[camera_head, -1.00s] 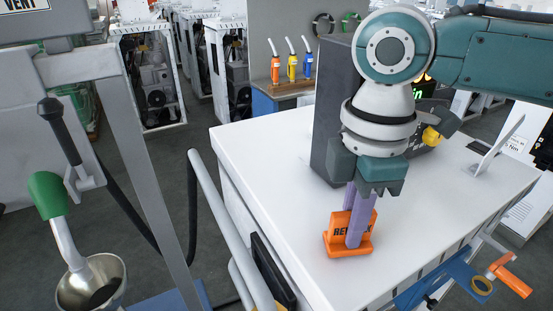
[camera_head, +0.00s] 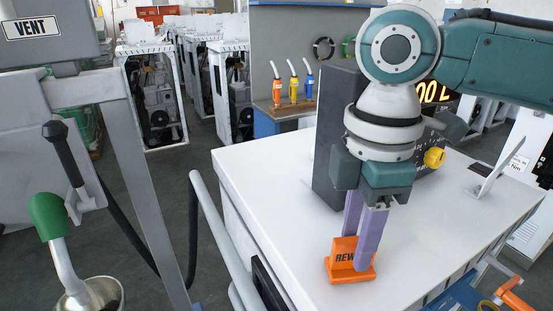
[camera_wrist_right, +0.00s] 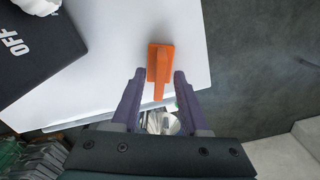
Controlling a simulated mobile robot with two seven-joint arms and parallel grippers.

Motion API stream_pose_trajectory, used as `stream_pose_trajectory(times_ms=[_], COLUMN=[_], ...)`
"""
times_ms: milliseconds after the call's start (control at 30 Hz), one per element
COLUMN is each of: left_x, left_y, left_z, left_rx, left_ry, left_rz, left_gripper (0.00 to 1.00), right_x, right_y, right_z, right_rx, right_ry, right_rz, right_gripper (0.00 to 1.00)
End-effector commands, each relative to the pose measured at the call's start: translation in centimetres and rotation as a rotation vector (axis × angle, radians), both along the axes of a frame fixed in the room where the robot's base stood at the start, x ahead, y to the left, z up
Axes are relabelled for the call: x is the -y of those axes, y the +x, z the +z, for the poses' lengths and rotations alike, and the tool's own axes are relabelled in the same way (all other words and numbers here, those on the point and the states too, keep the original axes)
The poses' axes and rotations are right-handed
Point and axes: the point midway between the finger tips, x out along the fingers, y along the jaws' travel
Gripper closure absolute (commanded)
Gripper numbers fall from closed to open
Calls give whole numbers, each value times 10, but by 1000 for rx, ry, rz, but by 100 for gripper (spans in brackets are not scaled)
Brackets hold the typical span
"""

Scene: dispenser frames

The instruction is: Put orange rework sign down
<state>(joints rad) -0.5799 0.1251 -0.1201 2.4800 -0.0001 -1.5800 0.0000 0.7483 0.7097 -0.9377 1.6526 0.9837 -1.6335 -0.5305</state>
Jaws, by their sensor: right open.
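The orange rework sign (camera_head: 343,262) stands upright on the white top of the cabinet (camera_head: 270,190), near its front edge. Part of its lettering is hidden behind a finger of my right gripper (camera_head: 361,248). In the right wrist view, the sign (camera_wrist_right: 160,66) lies between and just beyond the fingertips of the open right gripper (camera_wrist_right: 156,84), with gaps on both sides. The right gripper points down at the sign. My left gripper is not in view.
A dark box with a lit display (camera_head: 434,92) and a yellow knob (camera_head: 434,157) stands behind my right gripper. A small tilted plate (camera_head: 500,167) is at the right. Grey rails (camera_head: 212,225) run along the cabinet's left side. The left part of the cabinet top is clear.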

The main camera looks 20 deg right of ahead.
Motion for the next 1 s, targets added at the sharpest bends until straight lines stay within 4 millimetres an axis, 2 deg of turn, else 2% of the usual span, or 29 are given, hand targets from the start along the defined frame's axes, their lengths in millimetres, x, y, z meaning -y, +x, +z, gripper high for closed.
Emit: stream_pose_trajectory(times_ms=[300,400,533,633,767,900,1000], left_x=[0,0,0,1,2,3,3], left_y=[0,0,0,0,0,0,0], left_z=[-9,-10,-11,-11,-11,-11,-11], left_rx=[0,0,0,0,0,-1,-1], left_ry=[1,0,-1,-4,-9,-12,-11], left_rz=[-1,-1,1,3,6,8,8], left_gripper=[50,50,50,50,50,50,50], right_x=[0,0,-1,-12,-44,-83,-96], right_y=[1,1,0,-5,-20,-45,-64], right_z=[70,86,95,85,51,15,-2], right_rx=[5,3,2,8,42,101,139], right_ry=[0,1,3,18,87,211,284], right_rz=[1,1,1,-1,-38,-182,-348], right_gripper=[56,56,56,56,56,56,56])
